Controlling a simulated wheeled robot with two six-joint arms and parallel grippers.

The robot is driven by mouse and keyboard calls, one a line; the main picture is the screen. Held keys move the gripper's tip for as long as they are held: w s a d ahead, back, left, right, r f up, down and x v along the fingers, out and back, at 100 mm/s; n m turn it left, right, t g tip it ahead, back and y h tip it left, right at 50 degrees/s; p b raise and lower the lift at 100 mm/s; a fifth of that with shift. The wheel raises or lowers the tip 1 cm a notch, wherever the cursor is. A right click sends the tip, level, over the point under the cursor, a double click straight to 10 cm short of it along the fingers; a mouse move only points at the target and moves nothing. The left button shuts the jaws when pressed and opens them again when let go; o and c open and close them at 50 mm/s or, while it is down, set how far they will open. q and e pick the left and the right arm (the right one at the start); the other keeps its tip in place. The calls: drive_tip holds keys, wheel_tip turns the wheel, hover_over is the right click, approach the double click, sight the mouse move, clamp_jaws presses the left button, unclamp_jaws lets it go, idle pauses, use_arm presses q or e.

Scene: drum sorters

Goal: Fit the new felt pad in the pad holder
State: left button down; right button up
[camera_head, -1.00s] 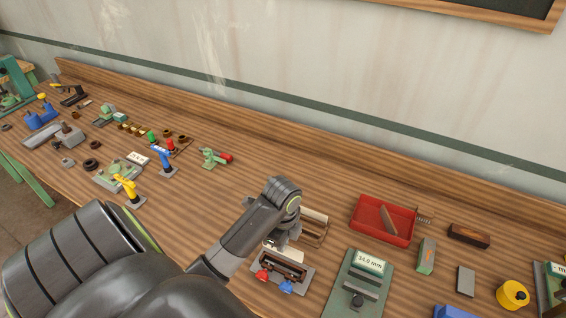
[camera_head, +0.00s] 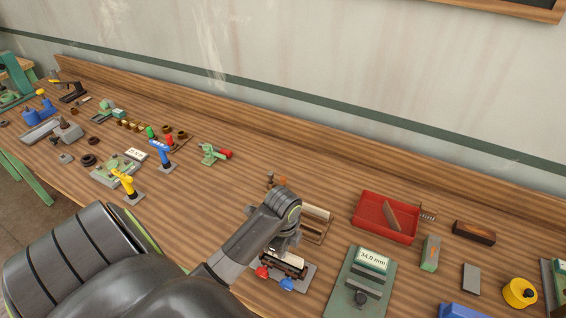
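The pad holder (camera_head: 303,276) is a grey plate with a dark slotted frame, a red knob (camera_head: 262,272) and a blue knob (camera_head: 287,284) at its front. A pale felt pad (camera_head: 292,261) shows at the holder's slot, directly under my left gripper (camera_head: 283,252). The gripper appears shut on the pad. Its fingers are small and partly hidden by the wrist, and I cannot tell whether the pad is fully seated. My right gripper is not in view.
A wooden tray (camera_head: 322,232) stands just behind the holder, partly hidden by my wrist. To the right are a green gauge plate (camera_head: 341,298) reading 34.0 mm and a red bin (camera_head: 371,231). Tools and small parts fill the bench's left; bare wood lies between.

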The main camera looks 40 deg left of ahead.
use_arm(q)
drive_tip(key=shift+r, duration=0.1)
idle(0.5)
drive_tip(key=shift+p, duration=0.5)
idle(0.3)
drive_tip(key=shift+p, duration=0.5)
idle(0.5)
drive_tip(key=shift+p, duration=0.45)
drive_tip(key=shift+f+b, duration=0.8)
drive_tip(key=shift+f, duration=1.2)
drive_tip(key=c, duration=1.5)
unclamp_jaws()
drive_tip(key=shift+o, duration=0.2)
